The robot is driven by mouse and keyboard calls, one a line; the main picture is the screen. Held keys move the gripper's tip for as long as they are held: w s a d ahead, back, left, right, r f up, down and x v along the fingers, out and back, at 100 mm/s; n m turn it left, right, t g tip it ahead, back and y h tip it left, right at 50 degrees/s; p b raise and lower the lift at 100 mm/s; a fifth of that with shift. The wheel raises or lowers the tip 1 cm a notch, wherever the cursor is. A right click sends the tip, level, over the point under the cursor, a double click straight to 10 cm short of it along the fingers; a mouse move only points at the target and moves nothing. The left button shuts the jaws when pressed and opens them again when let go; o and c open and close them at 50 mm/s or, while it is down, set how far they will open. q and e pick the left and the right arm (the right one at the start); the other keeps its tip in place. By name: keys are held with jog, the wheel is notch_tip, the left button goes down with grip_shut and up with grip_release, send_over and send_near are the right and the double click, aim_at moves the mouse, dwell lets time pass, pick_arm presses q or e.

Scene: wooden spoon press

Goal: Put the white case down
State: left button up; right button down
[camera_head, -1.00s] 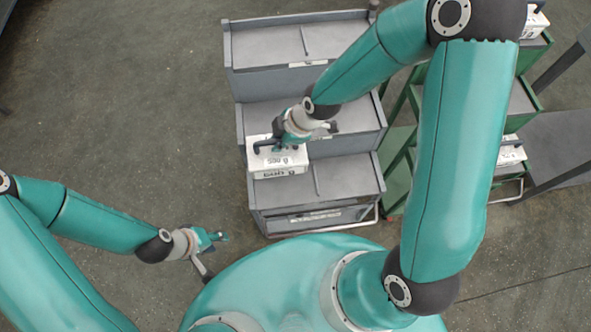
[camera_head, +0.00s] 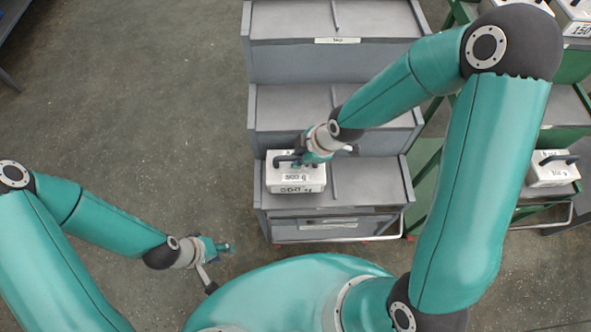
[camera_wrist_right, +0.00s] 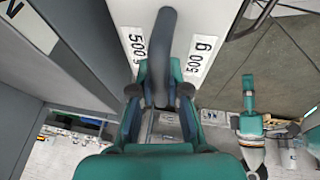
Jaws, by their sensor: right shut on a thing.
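The white case (camera_head: 296,181), labelled 500 g with a dark handle on top, is at the left part of the lowest tier of the grey stepped rack (camera_head: 375,185). I cannot tell whether its bottom touches the tier. My right gripper (camera_head: 303,161) is shut on its handle. In the right wrist view the fingers (camera_wrist_right: 160,88) close around the dark handle (camera_wrist_right: 165,45), between two 500 g labels on the case (camera_wrist_right: 213,20). My left gripper (camera_head: 224,246) hangs over the floor at the lower left, away from the rack; its jaws are too small to read.
A divider splits each tier of the grey rack, and the lowest tier's right side is empty. A green rack (camera_head: 440,150) stands to the right, with another white case (camera_head: 552,170) on it. Open floor (camera_head: 130,130) lies to the left.

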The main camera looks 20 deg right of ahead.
notch_tip(320, 180, down, 4)
jog(key=b, duration=0.4)
jog(key=shift+f, duration=0.15)
jog(key=c, duration=1.2)
grip_release()
jog(key=shift+o, duration=0.2)
jog(key=p+v, duration=0.9)
jog(key=v, duration=0.1)
jog(key=shift+r+p, duration=0.35)
jog(key=s+a+f+m+g+p, duration=0.1)
jog(key=s+a+f+m, duration=0.3)
jog(key=s+f+m, duration=0.7)
jog(key=m+g, duration=0.1)
jog(key=m, duration=0.5)
jog(key=shift+a+f+g+p, duration=0.3)
jog(key=shift+p, duration=0.05)
